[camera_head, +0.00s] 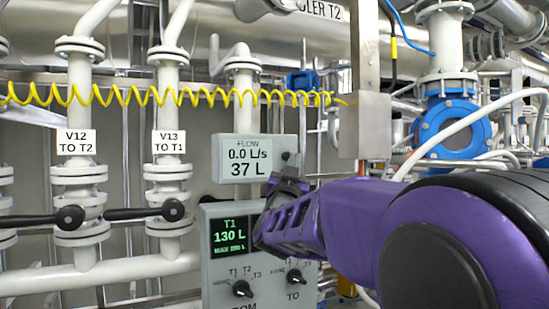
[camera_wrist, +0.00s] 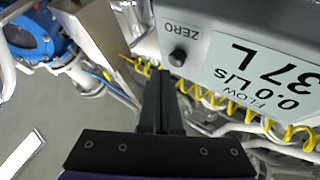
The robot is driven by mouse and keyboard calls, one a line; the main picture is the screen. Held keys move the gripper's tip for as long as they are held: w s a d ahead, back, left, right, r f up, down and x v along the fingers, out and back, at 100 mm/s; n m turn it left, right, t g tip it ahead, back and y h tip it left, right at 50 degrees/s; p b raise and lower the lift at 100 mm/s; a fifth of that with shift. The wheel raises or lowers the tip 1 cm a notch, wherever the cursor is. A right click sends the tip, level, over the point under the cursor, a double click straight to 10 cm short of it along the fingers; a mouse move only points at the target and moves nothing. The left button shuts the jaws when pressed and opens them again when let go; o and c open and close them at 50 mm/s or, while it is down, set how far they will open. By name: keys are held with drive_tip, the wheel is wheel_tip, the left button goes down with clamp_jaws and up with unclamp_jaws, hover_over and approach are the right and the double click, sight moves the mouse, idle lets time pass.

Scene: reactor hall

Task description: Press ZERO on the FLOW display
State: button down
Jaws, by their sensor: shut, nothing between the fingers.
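The FLOW display (camera_head: 231,175) is a pale grey box with a screen reading 0.0 L/s and 37 L. In the wrist view, the display (camera_wrist: 262,82) appears upside down. Its dark round button (camera_wrist: 177,57) sits beside the ZERO label. My gripper (camera_wrist: 162,76) is shut and empty, its fingertips just below and slightly left of the button in that picture. I cannot tell the gap in depth. In the head view, my gripper (camera_head: 289,166) is at the display's right edge and hides part of that side.
Below the display is a grey panel (camera_head: 217,292) with a T1 130 L screen and two black selector knobs. A metal post with a box (camera_head: 365,125) stands close to the right. A coiled yellow hose (camera_head: 170,96) runs above. V12 and V13 valves with black handles are at left.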

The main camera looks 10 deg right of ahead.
drive_tip(key=shift+w, duration=0.1)
drive_tip(key=shift+w+a, duration=0.15)
drive_tip(key=shift+w, duration=0.15)
drive_tip(key=shift+w+a, duration=0.15)
drive_tip(key=shift+w, duration=0.35)
idle(0.8)
drive_tip(key=shift+s, duration=0.15)
drive_tip(key=shift+s+d+b, duration=0.3)
drive_tip(key=shift+s+b, duration=0.45)
drive_tip(key=shift+b, duration=0.05)
drive_tip(key=s+b, duration=0.1)
drive_tip(key=s+d+b, duration=0.1)
drive_tip(key=s, duration=0.2)
drive_tip(key=shift+s+d+b, duration=0.25)
drive_tip(key=shift+s+b, duration=0.15)
